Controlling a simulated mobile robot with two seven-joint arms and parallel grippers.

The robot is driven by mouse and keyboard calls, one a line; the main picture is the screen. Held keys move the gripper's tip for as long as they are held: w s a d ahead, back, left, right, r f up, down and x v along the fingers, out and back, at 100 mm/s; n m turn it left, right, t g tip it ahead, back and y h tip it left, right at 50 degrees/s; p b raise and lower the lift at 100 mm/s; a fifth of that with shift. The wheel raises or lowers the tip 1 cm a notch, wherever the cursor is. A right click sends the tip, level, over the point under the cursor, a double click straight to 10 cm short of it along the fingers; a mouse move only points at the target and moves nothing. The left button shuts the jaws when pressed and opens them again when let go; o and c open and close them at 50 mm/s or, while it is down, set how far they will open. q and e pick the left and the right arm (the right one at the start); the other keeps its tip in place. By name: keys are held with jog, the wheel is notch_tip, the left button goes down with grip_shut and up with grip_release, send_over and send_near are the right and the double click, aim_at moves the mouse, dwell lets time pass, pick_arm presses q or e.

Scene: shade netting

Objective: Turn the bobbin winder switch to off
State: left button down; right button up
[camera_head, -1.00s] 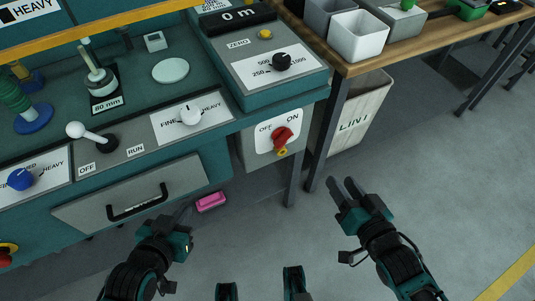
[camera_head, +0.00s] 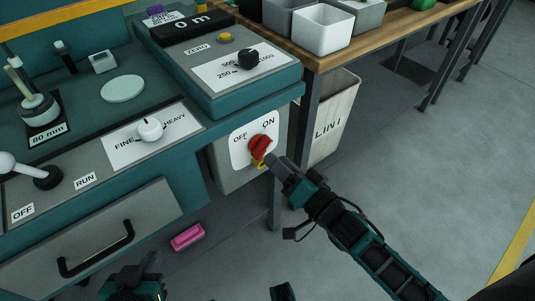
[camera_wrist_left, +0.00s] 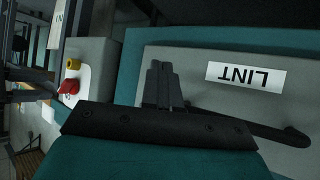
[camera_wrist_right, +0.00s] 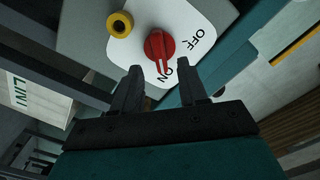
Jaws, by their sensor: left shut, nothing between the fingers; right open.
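A red rotary switch (camera_head: 260,146) sits on a white plate marked OFF and ON, on a grey box at the machine's right end. In the right wrist view the red knob (camera_wrist_right: 158,46) has its pointer towards ON. A yellow ring (camera_wrist_right: 120,24) is beside it. My right gripper (camera_head: 279,166) is open just in front of the switch. In its wrist view the fingertips (camera_wrist_right: 160,72) are apart, with the knob beyond the gap; contact is not visible. My left gripper (camera_head: 145,268) is shut and empty, low before the drawer; its closed fingers (camera_wrist_left: 163,84) show in the left wrist view.
A white-ball lever (camera_head: 35,172) is beside OFF and RUN labels. A white dial (camera_head: 150,129) and a black dial (camera_head: 248,58) sit on the machine. The drawer (camera_head: 140,230) has a black handle. A pink item (camera_head: 188,237) lies below. A LINT bin (camera_head: 330,118) stands right of the switch.

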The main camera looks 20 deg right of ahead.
aim_at(265, 151)
jog(key=shift+b+x, duration=0.4)
jog(key=shift+x, duration=2.05)
jog(key=shift+c, duration=0.4)
grip_shut()
